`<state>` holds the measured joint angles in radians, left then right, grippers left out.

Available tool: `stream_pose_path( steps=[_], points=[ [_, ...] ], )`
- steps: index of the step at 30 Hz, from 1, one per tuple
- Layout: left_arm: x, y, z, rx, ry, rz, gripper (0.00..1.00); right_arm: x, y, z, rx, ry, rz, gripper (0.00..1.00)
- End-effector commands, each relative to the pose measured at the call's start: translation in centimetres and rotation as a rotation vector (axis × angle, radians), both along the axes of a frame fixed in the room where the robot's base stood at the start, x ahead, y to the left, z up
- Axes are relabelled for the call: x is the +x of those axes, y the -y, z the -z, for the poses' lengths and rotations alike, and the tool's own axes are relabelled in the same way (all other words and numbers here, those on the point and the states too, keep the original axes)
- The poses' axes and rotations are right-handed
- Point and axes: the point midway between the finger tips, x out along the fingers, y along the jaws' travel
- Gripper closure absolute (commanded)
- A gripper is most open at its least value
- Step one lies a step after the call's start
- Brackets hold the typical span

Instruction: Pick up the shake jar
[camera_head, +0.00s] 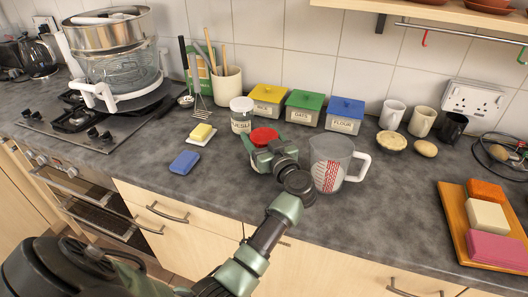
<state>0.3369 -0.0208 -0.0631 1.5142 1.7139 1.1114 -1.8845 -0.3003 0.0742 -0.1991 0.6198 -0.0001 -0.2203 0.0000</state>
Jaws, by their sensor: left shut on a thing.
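A jar with a red lid (264,136) stands out at the middle of the counter; its body is mostly hidden behind my gripper. My left gripper (268,153) reaches in from below and is shut on this jar, just under the lid. I cannot tell whether the jar still touches the counter. A white-lidded jar with a dark-lettered label (241,115) stands just behind it to the left. My right gripper is not in view.
A clear measuring jug (329,165) stands close right of my gripper. Yellow, green and blue-lidded boxes (304,108) line the wall behind. A blue sponge (185,162) and a yellow block on a white dish (201,133) lie left. An orange tray (456,222) is at right.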

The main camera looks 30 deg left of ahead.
Motion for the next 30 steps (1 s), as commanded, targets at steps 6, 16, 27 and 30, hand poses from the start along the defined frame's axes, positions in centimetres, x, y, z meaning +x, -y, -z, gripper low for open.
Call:
stream_pose_path(
  steps=[6, 16, 27, 30],
  points=[
    [0.0, 0.0, -0.3, -0.001, 0.001, 0.000, 0.94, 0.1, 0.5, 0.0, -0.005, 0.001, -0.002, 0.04],
    [0.0, 0.1, -4.7, -0.002, 0.009, 0.000, 0.94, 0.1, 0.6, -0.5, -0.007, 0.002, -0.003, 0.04],
    [0.0, 0.0, -15.0, -0.002, 0.009, 0.001, 0.94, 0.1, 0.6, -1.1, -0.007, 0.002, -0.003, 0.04],
    [0.0, 0.0, -17.0, -0.001, 0.008, 0.000, 0.94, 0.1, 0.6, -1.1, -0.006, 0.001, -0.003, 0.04]
  ],
)
